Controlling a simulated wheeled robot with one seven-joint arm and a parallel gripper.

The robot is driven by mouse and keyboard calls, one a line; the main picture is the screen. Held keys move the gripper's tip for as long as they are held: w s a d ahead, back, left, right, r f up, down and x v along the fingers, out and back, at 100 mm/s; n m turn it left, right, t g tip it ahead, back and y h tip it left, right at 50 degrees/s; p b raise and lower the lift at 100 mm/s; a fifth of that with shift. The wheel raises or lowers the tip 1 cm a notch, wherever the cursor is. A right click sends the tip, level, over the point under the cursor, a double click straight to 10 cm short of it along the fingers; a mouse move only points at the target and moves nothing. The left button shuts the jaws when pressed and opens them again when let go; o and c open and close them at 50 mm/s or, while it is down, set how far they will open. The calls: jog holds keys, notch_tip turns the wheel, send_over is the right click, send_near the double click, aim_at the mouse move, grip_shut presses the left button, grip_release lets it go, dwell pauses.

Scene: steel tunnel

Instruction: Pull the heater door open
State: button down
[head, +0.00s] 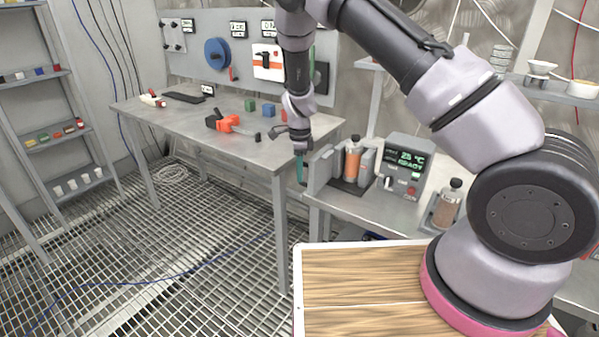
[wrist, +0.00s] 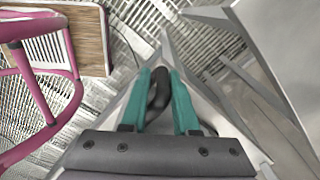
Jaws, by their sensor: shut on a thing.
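The heater (head: 404,165) is a grey box on the steel bench, with a lit green display reading 25 °C READY, a knob and a red button. Beside it is an open-topped bay holding an orange-brown bottle (head: 352,162) with a dark cap. A grey upright panel (head: 319,168), seemingly the heater door, stands at the left of this bay. My gripper (head: 301,170) is at this panel's left side. In the wrist view its teal fingers are shut on a dark curved handle (wrist: 158,90). How far the door stands open cannot be told.
A second bottle (head: 447,206) stands on the bench right of the heater. A long steel table (head: 200,135) with an orange tool (head: 228,123) and small blocks lies left of my gripper. Grating floor (head: 180,240) is free in front of it.

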jog(key=c, duration=0.8)
grip_release()
jog(key=shift+w+d, duration=0.25)
jog(key=shift+d, duration=0.1)
jog(key=shift+s+a, duration=0.15)
notch_tip(320, 180, up, 11)
jog(key=shift+f, duration=0.1)
